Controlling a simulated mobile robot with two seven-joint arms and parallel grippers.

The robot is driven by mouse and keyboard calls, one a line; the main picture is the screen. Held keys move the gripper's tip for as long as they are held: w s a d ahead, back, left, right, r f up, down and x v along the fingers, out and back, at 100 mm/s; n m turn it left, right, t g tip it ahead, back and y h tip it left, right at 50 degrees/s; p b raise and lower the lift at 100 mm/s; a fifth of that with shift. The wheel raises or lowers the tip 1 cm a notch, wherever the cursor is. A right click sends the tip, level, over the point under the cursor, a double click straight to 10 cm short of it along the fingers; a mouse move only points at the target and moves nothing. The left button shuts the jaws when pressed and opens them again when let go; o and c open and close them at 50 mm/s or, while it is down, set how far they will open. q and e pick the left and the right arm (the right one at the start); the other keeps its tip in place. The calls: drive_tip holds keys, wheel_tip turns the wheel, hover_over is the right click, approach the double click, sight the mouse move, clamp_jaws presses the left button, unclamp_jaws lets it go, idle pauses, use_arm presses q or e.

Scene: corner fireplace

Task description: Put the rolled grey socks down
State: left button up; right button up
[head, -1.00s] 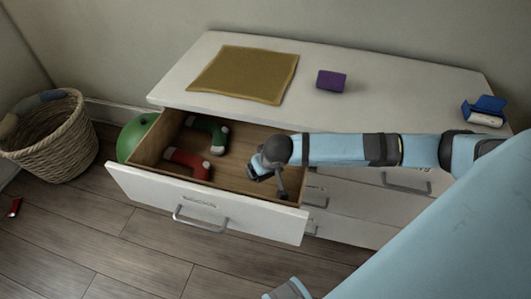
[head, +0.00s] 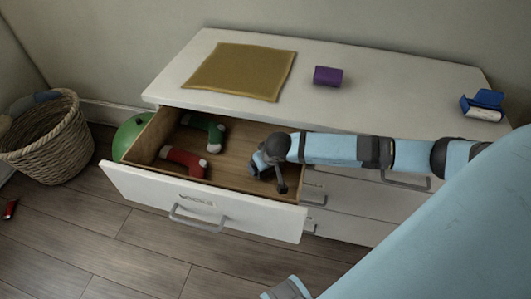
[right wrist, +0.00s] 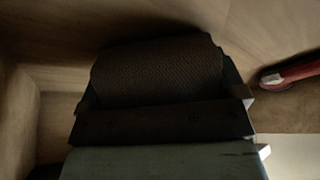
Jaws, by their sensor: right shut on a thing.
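The rolled grey socks (right wrist: 158,68) show in the right wrist view as a dark, ribbed roll. My right gripper (head: 267,182) is shut on them, low inside the right end of the open top drawer (head: 230,204). In the head view the gripper hides the socks or they cannot be made out. The wooden drawer walls and floor are close around the roll in the right wrist view; whether it touches the floor I cannot tell.
In the drawer's left part lie a red curved piece (head: 184,160) and a green one (head: 207,130), both with white ends. The white dresser top (head: 380,95) holds a mustard cloth (head: 240,70), a purple block (head: 328,76) and a blue box (head: 483,104). A wicker basket (head: 52,146) stands left.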

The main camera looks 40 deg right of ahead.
drive_tip(key=shift+s+f+b, duration=0.1)
drive_tip(key=shift+f+b, duration=0.25)
drive_tip(key=shift+f, duration=0.1)
drive_tip(key=o, duration=0.6)
drive_tip(key=shift+r, duration=0.1)
use_arm(q)
drive_tip(key=shift+r, duration=0.15)
use_arm(e)
drive_tip(key=shift+s, duration=0.1)
drive_tip(key=shift+r+p, duration=0.15)
drive_tip(key=shift+p, duration=0.2)
use_arm(q)
drive_tip(key=p, duration=0.2)
drive_tip(key=shift+a+p, duration=0.3)
use_arm(e)
drive_tip(key=v, duration=1.2)
drive_tip(key=shift+w+r, duration=0.25)
drive_tip(key=shift+r, duration=0.05)
use_arm(q)
drive_tip(key=shift+d, duration=0.1)
